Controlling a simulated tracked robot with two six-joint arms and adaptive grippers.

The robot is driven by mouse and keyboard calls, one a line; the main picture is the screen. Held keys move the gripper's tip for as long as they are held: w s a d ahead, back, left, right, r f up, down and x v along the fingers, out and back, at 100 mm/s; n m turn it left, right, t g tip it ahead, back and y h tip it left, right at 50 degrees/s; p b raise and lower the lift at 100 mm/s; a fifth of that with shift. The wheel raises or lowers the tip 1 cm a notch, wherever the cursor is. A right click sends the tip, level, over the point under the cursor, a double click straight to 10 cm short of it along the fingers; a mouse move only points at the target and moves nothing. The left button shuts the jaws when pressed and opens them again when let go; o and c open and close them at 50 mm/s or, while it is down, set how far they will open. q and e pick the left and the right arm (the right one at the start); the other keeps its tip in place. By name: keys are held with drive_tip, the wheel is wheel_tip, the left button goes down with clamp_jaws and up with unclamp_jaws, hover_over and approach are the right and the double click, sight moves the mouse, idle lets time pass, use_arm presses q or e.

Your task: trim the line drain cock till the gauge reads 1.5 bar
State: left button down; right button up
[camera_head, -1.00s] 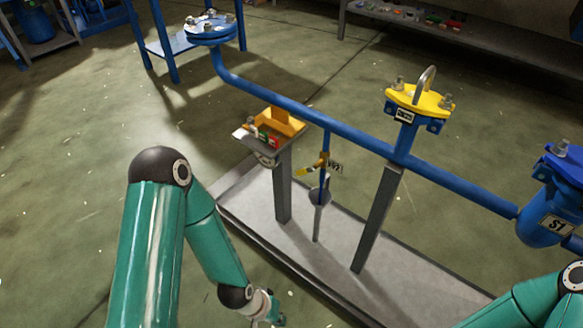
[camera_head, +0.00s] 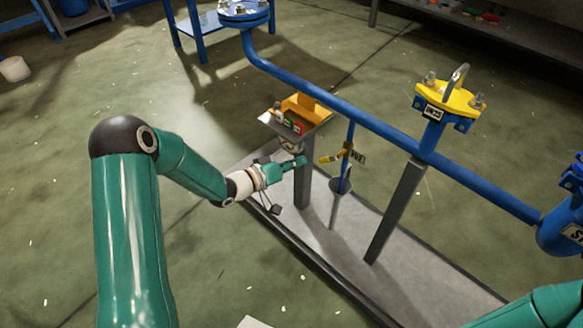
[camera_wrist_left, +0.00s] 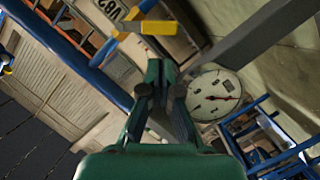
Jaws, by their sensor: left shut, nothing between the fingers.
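The line drain cock's yellow lever (camera_head: 330,158) sits on a thin vertical blue drop pipe under the main line, with a tag beside it. The yellow lever also shows at the top of the left wrist view (camera_wrist_left: 156,27). My right gripper is out of view.
The blue main pipe (camera_head: 375,122) runs above the cock to a yellow-topped flange (camera_head: 448,98). Grey posts (camera_head: 396,210) stand on the skid (camera_head: 345,262). A small stand with an orange holder (camera_head: 305,107) is behind my left gripper. Open floor lies at the left.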

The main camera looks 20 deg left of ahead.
sight(322, 158)
use_arm(q)
drive_tip(key=shift+b+x, duration=0.7)
drive_tip(key=shift+x, duration=2.15)
drive_tip(key=shift+s+d+f+n, duration=0.25)
drive_tip(key=shift+d+f+n, duration=0.25)
drive_tip(key=shift+f, duration=0.1)
drive_tip(key=shift+a, duration=0.1)
